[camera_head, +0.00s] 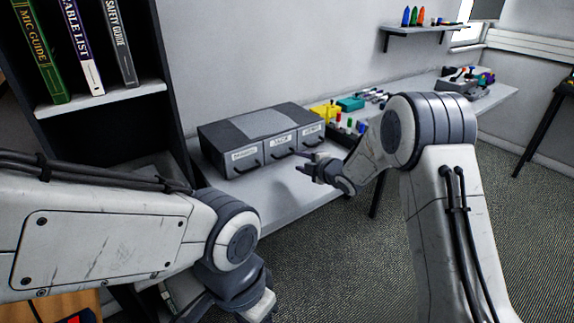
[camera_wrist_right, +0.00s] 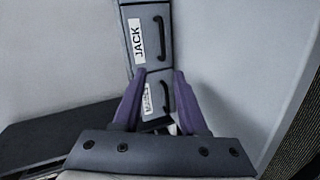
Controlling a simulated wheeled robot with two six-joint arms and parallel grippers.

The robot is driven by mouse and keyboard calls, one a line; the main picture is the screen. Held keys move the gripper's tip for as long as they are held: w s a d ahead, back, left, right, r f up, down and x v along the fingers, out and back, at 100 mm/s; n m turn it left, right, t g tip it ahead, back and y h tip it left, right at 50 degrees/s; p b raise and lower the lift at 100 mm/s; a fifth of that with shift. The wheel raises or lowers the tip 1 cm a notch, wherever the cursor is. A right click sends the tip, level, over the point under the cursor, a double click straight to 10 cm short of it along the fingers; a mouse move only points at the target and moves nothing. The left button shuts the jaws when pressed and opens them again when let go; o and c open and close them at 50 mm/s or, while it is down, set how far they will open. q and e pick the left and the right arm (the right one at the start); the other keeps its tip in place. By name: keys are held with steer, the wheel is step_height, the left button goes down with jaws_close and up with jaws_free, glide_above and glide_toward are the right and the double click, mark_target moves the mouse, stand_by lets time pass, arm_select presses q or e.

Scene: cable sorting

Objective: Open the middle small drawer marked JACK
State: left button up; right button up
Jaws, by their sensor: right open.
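A grey drawer unit (camera_head: 215,137) stands on the bench against the wall, with three small drawers side by side in its front. The middle drawer, marked JACK (camera_head: 281,147), looks shut and has a dark bow handle. In the right wrist view the JACK drawer (camera_wrist_right: 147,35) is at the top, with its handle (camera_wrist_right: 161,35) beyond my fingertips. A neighbouring labelled drawer (camera_wrist_right: 150,85) shows between my fingers. My right gripper (camera_head: 307,167) is open and empty, in front of the unit and apart from the JACK handle. My left gripper is out of view.
A dark rack with coloured plugs (camera_head: 349,127), a yellow block (camera_head: 326,113) and a teal box (camera_head: 351,103) stand right of the unit. A shelf with books (camera_head: 106,97) is at the left. The bench strip (camera_head: 262,195) before the drawers is clear.

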mark_target(285, 156)
steer(key=f+n, duration=0.1)
steer(key=w+d+f+n+y, duration=0.1)
steer(key=w+f+y, duration=0.1)
steer(key=shift+d+n+t, duration=0.25)
steer(key=shift+n+t, duration=0.05)
steer(key=shift+n, duration=0.1)
steer(key=p+x, duration=0.1)
steer(key=x, duration=0.9)
steer(key=shift+w+a, duration=0.1)
steer(key=shift+c, duration=0.4)
jaws_close()
steer(key=shift+r, duration=0.1)
stand_by(0.4)
